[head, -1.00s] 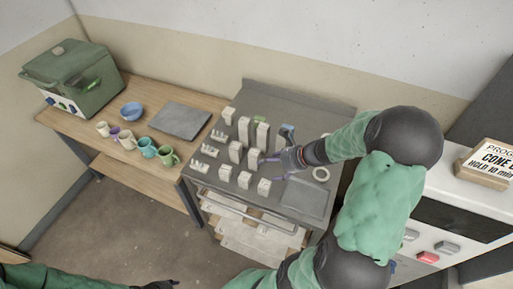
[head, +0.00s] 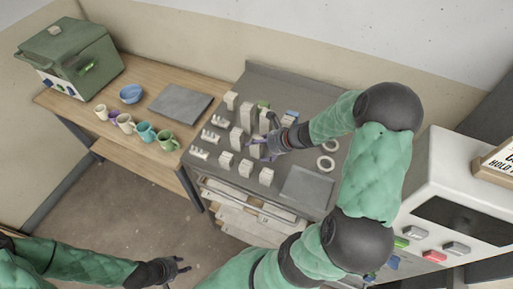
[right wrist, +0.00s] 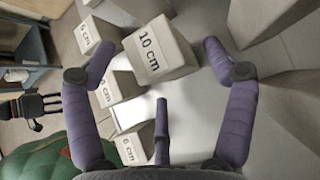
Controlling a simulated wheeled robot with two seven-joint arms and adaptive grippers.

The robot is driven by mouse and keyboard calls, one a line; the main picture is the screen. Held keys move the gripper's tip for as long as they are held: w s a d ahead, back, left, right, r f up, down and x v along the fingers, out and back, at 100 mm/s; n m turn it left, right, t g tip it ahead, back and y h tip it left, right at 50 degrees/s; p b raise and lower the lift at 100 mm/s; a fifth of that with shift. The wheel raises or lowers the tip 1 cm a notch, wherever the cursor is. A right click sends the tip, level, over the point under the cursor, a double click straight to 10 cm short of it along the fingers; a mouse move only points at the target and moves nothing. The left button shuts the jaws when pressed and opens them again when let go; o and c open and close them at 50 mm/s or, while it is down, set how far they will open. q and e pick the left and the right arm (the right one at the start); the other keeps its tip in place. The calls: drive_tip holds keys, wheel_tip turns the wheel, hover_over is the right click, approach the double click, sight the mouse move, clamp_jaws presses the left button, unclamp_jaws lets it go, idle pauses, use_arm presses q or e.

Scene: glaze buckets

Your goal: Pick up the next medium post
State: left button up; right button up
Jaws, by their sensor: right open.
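Pale square posts stand in rows on the grey metal table. A post marked 10 cm (right wrist: 155,52) lies ahead of my right gripper (right wrist: 160,72), between its spread purple fingers in the right wrist view and not gripped. In the head view my right gripper (head: 257,149) is among the middle posts and partly hides what stands there. A mid-height post (head: 236,138) stands just left of it. Shorter posts marked 6 cm (right wrist: 130,148) stand in the front row (head: 245,168). My left gripper (head: 178,267) is empty, fingers apart, low and away from the table.
Taller posts (head: 246,115) stand close behind. Notched white pieces (head: 199,153) lie at the table's left edge. Mugs (head: 145,131) stand on the wooden bench at left.

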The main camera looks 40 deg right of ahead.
sight(261, 146)
drive_tip(key=shift+x, duration=1.55)
drive_tip(key=shift+c, duration=0.3)
drive_tip(key=c, duration=1.4)
drive_tip(key=shift+c, duration=0.4)
drive_tip(key=shift+r, duration=0.15)
